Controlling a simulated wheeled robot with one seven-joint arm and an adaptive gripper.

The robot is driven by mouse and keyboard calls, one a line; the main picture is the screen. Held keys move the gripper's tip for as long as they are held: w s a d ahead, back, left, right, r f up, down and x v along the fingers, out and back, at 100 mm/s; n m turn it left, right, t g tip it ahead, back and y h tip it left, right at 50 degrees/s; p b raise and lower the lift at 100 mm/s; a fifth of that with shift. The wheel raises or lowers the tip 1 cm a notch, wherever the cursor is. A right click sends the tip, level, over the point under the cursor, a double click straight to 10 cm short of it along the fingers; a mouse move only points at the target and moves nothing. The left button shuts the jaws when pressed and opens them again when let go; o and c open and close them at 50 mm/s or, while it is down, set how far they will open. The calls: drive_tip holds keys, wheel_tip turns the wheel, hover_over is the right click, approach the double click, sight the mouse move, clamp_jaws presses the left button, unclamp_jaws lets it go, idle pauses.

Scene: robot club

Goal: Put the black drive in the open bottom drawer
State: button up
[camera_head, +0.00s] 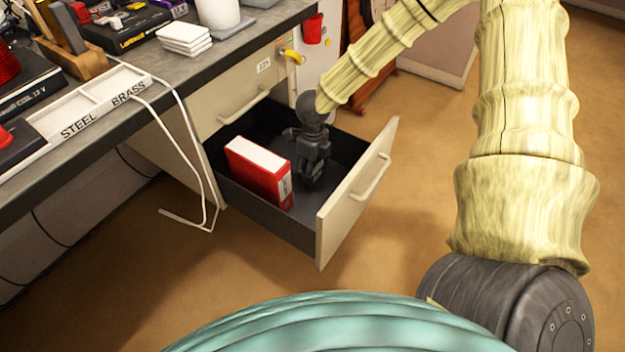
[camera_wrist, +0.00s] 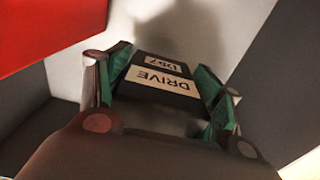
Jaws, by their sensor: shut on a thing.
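The open bottom drawer (camera_head: 340,222) has a beige front with a handle and a dark inside, and it sticks out from under the workbench. My gripper (camera_head: 312,176) is inside the drawer's outline in the head view, pointing down, to the right of a red box. In the wrist view my gripper (camera_wrist: 165,88) is shut on the black drive (camera_wrist: 155,97), with a finger on each side. The drive's white labels read DRIVE and D67 or similar. The drive barely shows in the head view. I cannot tell whether it touches the drawer floor.
A red box (camera_head: 256,176) with a white top stands upright in the drawer, close left of my gripper; it also shows in the wrist view (camera_wrist: 45,30). A closed drawer (camera_head: 235,95) is above. The workbench (camera_head: 232,50) with a white cable hanging from it is at left.

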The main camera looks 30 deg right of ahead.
wheel_tip(320, 180, down, 4)
drive_tip(key=shift+f+b, duration=0.1)
drive_tip(key=shift+b, duration=0.4)
drive_tip(key=o, duration=1.2)
drive_tip(key=shift+o, duration=0.2)
wheel_tip(320, 180, up, 12)
drive_tip(key=p, duration=0.3)
